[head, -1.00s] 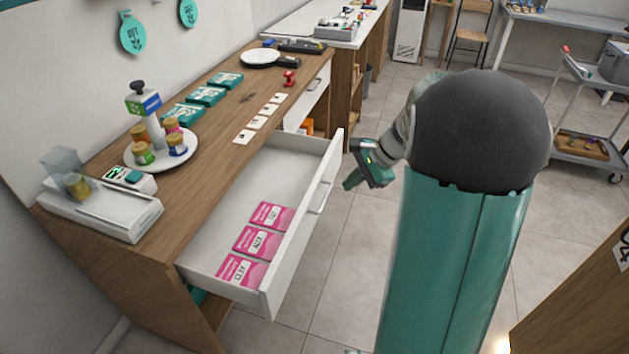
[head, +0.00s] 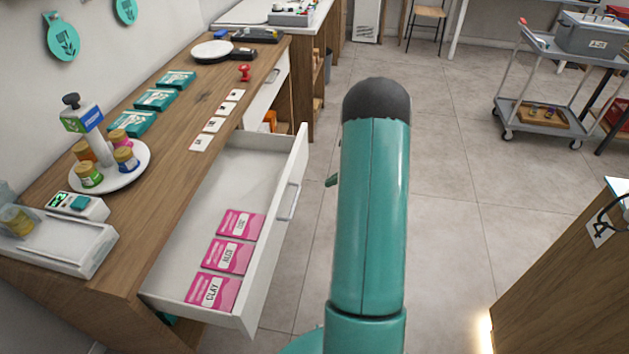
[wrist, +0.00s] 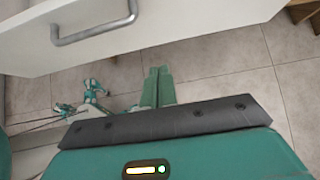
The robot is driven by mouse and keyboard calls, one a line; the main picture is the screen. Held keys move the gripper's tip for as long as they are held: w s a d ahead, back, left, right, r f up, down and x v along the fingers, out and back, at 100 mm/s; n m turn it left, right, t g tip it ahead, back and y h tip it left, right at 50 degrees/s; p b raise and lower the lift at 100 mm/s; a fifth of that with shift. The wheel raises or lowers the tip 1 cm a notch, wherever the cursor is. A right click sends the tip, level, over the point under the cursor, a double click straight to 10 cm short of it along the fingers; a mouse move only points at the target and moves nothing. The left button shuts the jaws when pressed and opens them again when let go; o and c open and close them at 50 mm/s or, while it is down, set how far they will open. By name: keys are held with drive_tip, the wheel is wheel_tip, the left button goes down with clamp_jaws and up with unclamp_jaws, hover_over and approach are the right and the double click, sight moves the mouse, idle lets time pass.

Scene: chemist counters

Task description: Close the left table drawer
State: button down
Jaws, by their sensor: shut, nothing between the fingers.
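The white drawer (head: 262,290) in the near part of the wooden counter is pulled well open. Three pink packets (head: 227,256) lie inside it. Its metal handle (head: 290,201) is on the outer face. In the wrist view the white drawer front (wrist: 180,25) fills the top, with the handle (wrist: 95,32) at upper left. My gripper (wrist: 158,72) is shut and empty, just below the drawer front in that view, over floor; I see no contact. In the head view my arm hides most of it; only a small green part shows beside the arm, right of the drawer.
The wooden counter (head: 165,185) bears a plate of jars (head: 122,172), a scale (head: 60,240), teal boxes (head: 155,99) and cards. A second white drawer (head: 264,98) farther along looks shut. A wooden cabinet (head: 570,290) stands at right. Tiled floor (head: 455,225) is open between.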

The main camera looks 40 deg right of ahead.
approach(292, 195)
wheel_tip(292, 195, down, 4)
drive_tip(key=w+a, duration=0.2)
drive_tip(key=shift+w+a+r, duration=0.1)
drive_tip(key=shift+w+r, duration=0.05)
drive_tip(key=shift+w, duration=0.15)
drive_tip(key=shift+w+a, duration=0.15)
drive_tip(key=shift+w, duration=0.15)
